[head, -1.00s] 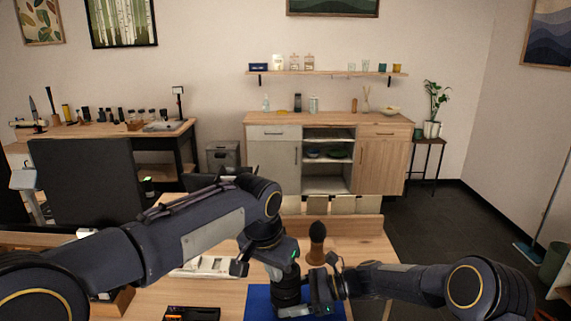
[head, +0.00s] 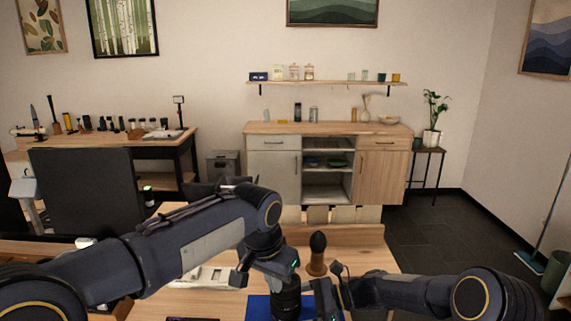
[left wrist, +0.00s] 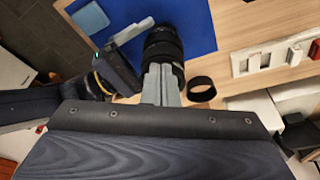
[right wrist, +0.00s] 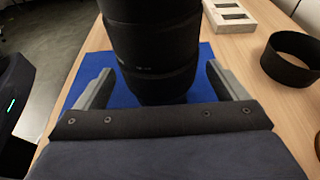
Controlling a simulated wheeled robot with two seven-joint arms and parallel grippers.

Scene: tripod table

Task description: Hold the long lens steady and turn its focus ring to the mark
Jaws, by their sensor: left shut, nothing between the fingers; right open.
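The long lens (head: 286,304) is a black barrel standing upright on a blue mat (head: 257,308). It also shows in the left wrist view (left wrist: 163,46) and, close up, in the right wrist view (right wrist: 150,45). My left gripper (head: 277,270) is shut and empty at the lens; in the left wrist view its fingertips (left wrist: 160,70) overlap the barrel, and I cannot tell whether they touch it. My right gripper (head: 326,292) is open low at the lens, one finger on each side of the barrel in the right wrist view (right wrist: 158,72). The focus mark is not readable.
A black ring (left wrist: 201,89) lies on the wooden table beside the mat. A white slotted piece (left wrist: 270,58) lies farther off. A brown piece with a dark rounded top (head: 317,256) stands behind the lens.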

